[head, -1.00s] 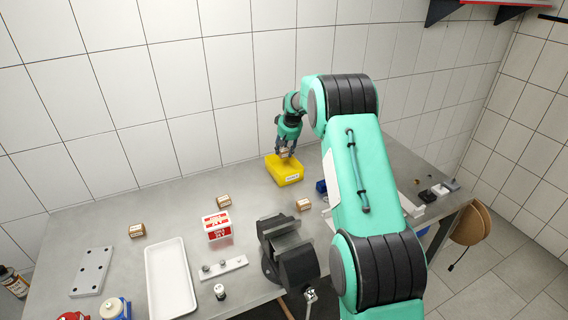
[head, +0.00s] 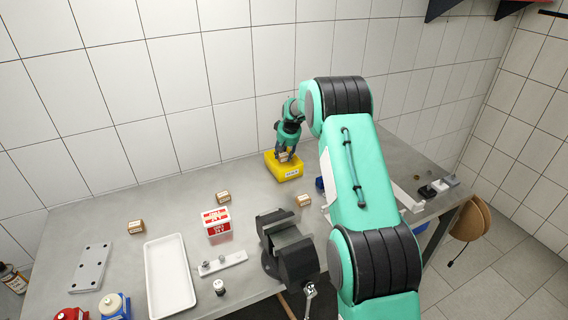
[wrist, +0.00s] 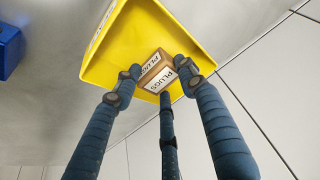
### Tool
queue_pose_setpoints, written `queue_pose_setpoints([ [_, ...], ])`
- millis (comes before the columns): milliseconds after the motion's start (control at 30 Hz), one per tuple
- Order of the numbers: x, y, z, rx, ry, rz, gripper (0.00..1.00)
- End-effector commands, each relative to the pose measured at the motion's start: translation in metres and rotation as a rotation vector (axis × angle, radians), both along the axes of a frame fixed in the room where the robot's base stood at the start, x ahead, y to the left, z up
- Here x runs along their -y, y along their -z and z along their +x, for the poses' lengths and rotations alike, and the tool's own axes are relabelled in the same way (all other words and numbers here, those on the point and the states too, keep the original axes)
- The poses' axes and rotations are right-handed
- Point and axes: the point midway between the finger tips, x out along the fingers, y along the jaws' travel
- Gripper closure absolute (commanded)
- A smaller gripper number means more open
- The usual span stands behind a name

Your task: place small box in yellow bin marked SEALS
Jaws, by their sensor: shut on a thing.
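The yellow bin (head: 277,171) stands on the bench near the back wall, with a white label on its front too small to read in the head view. My gripper (head: 285,156) is at the bin, pointing down over its opening. In the wrist view my gripper (wrist: 160,80) has its dark blue fingers closed around a small brown box (wrist: 150,64) with white labels reading PLUGS. The box is within the outline of the bin (wrist: 112,58). Whether it touches the bin floor I cannot tell.
A blue bin (wrist: 8,50) is beside the yellow bin. Small cardboard boxes (head: 136,227), a red-and-white box (head: 216,223), a white tray (head: 170,280) and a black vise (head: 289,248) stand on the bench. The tiled wall is close behind.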

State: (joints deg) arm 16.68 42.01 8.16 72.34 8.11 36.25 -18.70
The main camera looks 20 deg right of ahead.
Motion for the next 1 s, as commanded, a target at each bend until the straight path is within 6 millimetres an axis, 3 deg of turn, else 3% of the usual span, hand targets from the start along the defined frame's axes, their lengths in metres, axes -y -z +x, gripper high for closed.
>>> queue_pose_setpoints([
  [167,0.000,0.006,0.000,-0.001,0.000,0.000,0.85],
  [533,0.000,0.047,0.000,-0.001,0.000,0.000,0.85],
  [1000,0.000,0.053,0.000,-0.001,0.000,0.000,0.85],
])
